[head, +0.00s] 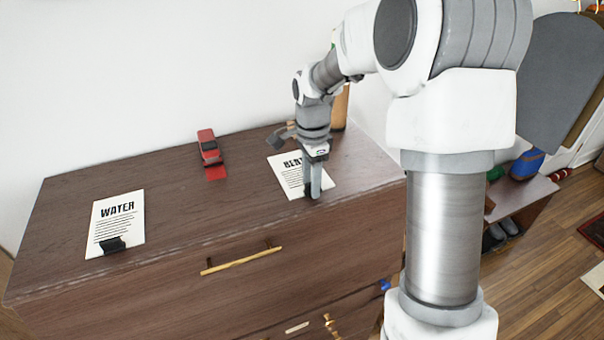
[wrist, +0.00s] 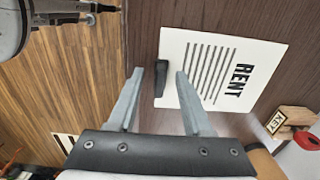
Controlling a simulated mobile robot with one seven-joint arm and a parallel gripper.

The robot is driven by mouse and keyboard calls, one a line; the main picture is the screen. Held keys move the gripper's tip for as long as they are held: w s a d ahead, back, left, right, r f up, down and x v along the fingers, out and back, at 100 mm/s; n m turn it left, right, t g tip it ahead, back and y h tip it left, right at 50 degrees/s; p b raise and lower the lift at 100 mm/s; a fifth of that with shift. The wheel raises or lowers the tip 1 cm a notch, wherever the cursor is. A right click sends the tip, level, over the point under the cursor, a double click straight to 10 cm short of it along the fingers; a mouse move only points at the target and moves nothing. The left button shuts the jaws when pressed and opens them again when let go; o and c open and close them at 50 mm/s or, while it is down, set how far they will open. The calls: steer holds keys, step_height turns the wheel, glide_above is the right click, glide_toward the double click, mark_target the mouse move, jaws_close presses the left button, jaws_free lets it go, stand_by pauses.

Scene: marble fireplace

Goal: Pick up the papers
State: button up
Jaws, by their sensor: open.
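Two white printed papers lie on the brown dresser. The "WATER" paper (head: 119,215) is at the left of the top, with a black clip (head: 112,245) at its lower edge. The "RENT" paper (head: 283,173) is at the right, partly hidden by my gripper (head: 313,190) in the head view. In the wrist view the "RENT" paper (wrist: 222,68) carries a black clip (wrist: 161,78) at its edge. My gripper (wrist: 160,74) is open there, its fingertips appearing on either side of that clip. I cannot tell how far above the dresser they are.
A wooden block marked "KEY" (wrist: 276,122) shows beside the "RENT" paper in the wrist view. The wall is behind the dresser. A low shoe bench (head: 527,197) stands at the right.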

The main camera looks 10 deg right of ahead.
jaws_close()
steer(key=shift+r, duration=0.15)
stand_by(0.4)
